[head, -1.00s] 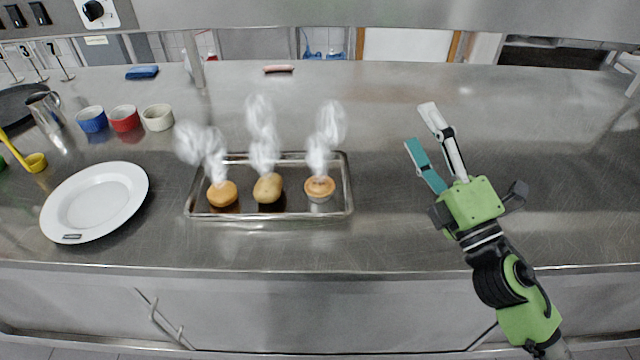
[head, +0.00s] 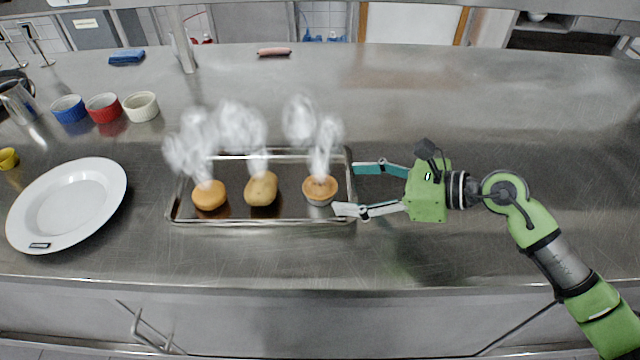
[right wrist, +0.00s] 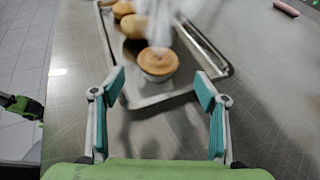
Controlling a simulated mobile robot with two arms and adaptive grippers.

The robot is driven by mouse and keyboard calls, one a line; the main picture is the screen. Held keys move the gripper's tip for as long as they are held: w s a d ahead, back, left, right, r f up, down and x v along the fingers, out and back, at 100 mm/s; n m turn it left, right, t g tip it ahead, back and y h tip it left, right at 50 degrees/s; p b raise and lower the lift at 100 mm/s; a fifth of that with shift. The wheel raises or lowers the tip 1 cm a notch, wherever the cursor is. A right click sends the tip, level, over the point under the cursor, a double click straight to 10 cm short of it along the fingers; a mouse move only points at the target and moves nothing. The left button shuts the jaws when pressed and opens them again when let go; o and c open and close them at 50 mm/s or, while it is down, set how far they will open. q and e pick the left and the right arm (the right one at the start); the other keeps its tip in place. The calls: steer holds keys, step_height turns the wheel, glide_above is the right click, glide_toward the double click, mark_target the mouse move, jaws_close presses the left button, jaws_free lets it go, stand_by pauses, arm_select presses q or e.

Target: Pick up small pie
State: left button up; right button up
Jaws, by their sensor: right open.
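In the right wrist view the two teal-padded fingers (right wrist: 160,88) are spread wide.
A potato (head: 261,189) and a round bun (head: 209,195) sit left of the pie, steaming. A white plate (head: 68,205) lies left of the tray. Blue, red and cream ramekins (head: 141,106) stand behind. The counter right of the tray is clear.

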mark_target(328, 187)
steer(key=x, duration=0.2)
steer(key=shift+w+a, duration=0.15)
steer(key=shift+a, duration=0.15)
steer(key=shift+a+p, duration=0.25)
steer(key=shift+p, duration=0.15)
steer(key=p+x, duration=0.1)
steer(key=x, duration=0.3)
steer(key=shift+a+f+p, duration=0.15)
steer(key=shift+a+p, duration=0.15)
steer(key=shift+a, duration=0.1)
arm_select(q)
steer(key=shift+w+r, duration=0.25)
steer(key=shift+r, duration=0.45)
steer(key=shift+w+r, duration=0.2)
steer(key=shift+r, duration=0.5)
arm_select(e)
steer(key=c, duration=0.7)
